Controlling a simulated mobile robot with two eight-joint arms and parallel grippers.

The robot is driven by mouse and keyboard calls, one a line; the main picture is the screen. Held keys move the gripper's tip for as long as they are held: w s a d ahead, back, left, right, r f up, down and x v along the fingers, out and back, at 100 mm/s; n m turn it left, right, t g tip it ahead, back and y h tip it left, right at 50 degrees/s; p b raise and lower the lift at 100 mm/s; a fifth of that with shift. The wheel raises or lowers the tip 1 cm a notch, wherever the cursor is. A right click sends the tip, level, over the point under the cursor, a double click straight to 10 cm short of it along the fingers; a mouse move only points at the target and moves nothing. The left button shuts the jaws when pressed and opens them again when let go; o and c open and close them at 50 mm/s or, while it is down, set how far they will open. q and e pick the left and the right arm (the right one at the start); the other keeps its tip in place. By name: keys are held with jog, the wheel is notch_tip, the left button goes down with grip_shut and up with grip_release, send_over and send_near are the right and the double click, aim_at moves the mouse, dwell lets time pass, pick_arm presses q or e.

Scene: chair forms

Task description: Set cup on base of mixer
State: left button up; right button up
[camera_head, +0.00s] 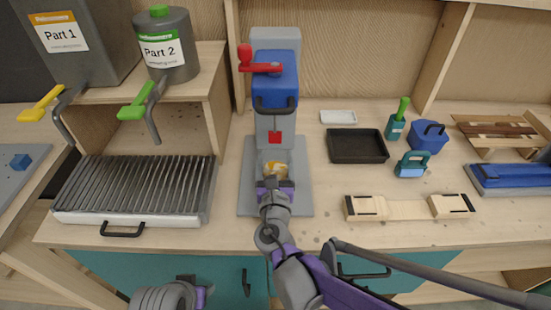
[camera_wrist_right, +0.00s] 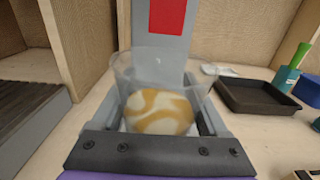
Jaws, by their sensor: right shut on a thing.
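The mixer (camera_head: 275,85) stands at the middle of the bench, with a blue head, a red crank and a grey column. Its flat grey base (camera_head: 250,195) lies in front of the column. My right gripper (camera_head: 276,178) is over the base and shut on the cup (camera_head: 276,169). In the right wrist view the cup (camera_wrist_right: 160,90) is clear, upright, and holds a white and tan swirled mass. It is close in front of the grey column with the red patch (camera_wrist_right: 180,15). I cannot tell whether its bottom touches the base. My left gripper is not clearly visible.
A ribbed grey tray (camera_head: 135,190) lies left of the mixer, below the Part 1 (camera_head: 75,40) and Part 2 (camera_head: 165,50) containers. A black tray (camera_head: 357,146), a white dish (camera_head: 338,117), blue and teal tools (camera_head: 412,163) and a wooden form (camera_head: 410,208) lie right.

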aim_at(275, 158)
jog(key=w, duration=0.4)
jog(key=shift+f, duration=1.8)
jog(key=shift+f+b, duration=0.1)
jog(key=shift+b, duration=0.25)
jog(key=o, duration=0.9)
jog(key=shift+c, duration=0.2)
jog(key=s, duration=1.2)
jog(key=shift+s, duration=0.1)
